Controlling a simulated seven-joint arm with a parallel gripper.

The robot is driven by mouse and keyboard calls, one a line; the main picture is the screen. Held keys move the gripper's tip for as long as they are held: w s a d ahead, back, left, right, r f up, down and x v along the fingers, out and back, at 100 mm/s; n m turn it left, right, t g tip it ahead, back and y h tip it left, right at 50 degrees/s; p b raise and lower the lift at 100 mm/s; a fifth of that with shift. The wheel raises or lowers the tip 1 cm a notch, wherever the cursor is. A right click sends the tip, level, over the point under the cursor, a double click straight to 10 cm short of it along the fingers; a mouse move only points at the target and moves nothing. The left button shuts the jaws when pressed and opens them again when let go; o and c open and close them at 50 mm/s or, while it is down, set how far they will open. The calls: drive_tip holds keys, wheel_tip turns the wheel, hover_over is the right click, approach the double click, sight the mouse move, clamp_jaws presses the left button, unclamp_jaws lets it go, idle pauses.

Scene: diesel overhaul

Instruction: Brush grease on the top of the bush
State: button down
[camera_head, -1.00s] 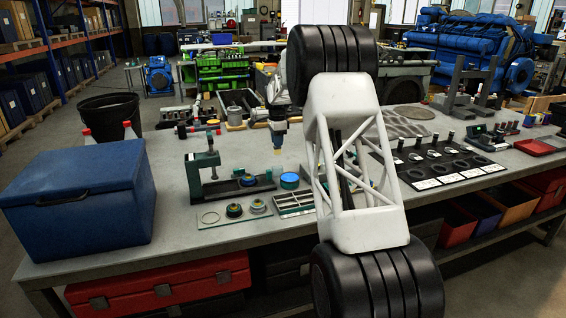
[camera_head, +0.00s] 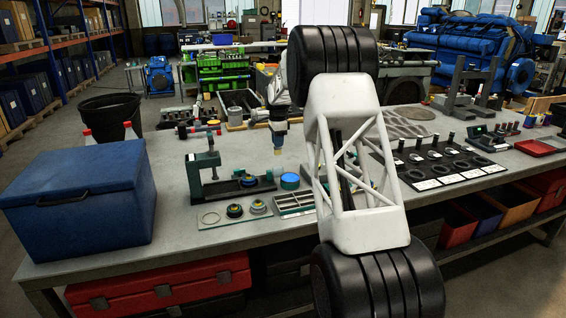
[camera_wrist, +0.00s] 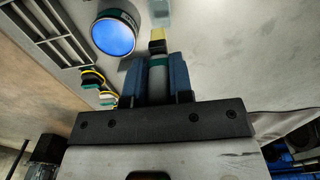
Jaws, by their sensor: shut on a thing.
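My gripper (camera_wrist: 159,82) is shut on a brush (camera_wrist: 158,62) with a grey handle, a green band and pale yellow bristles. In the head view, my gripper (camera_head: 279,130) hangs over the bench with the brush tip pointing down, apart from the parts below. A round tin with a blue top (camera_head: 290,181) stands on the bench; it also shows in the wrist view (camera_wrist: 114,36). I cannot tell for certain which round part is the bush.
Two dark round parts (camera_head: 234,210) (camera_head: 258,206) and a thin ring (camera_head: 209,218) lie in front of the press. A compartment tray (camera_head: 294,203) is beside them. A blue box (camera_head: 80,200) fills the bench's left end. Several parts stand on a black mat (camera_head: 430,163) at right.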

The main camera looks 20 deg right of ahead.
drive_tip(key=shift+s+d, duration=0.1)
drive_tip(key=s+d+y, duration=0.4)
drive_tip(key=s, duration=0.4)
drive_tip(key=shift+s+r, duration=0.15)
drive_tip(key=shift+s, duration=0.25)
drive_tip(key=shift+d, duration=0.1)
drive_tip(key=shift+f, duration=3)
drive_tip(key=shift+f, duration=0.7)
idle(0.7)
drive_tip(key=shift+r, duration=0.1)
wheel_tip(320, 180, up, 7)
idle(1.2)
idle(0.6)
